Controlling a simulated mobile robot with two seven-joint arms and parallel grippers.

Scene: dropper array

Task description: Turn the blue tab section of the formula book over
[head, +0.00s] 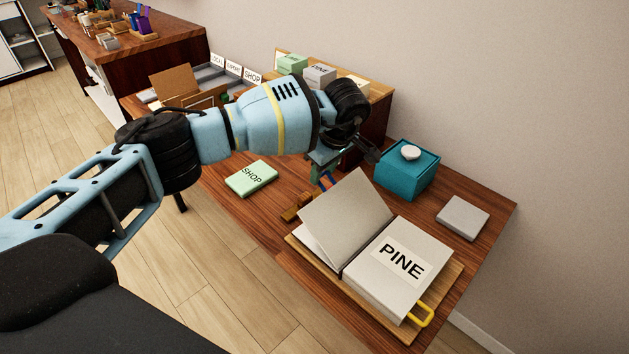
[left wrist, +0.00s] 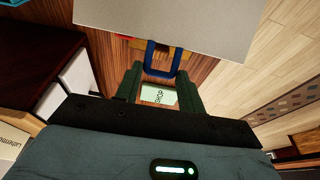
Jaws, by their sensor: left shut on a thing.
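The formula book (head: 352,286) lies open on a wooden stand. Its right side shows a white page labelled PINE (head: 400,262), with a yellow tab (head: 424,315) at the outer edge. The blue tab section (head: 347,217) stands raised and tilted over the left side. My left gripper (head: 325,163) is at its upper edge, shut on the blue tab (head: 326,179). In the left wrist view the blue tab (left wrist: 163,60) is a loop reaching between the fingers (left wrist: 159,84), with the pale section (left wrist: 170,25) beyond it. My right gripper is not in view.
A teal box with a white knob (head: 406,174) and a grey block (head: 463,217) are to the right. Boxes and labelled trays stand at the back, behind my arm.

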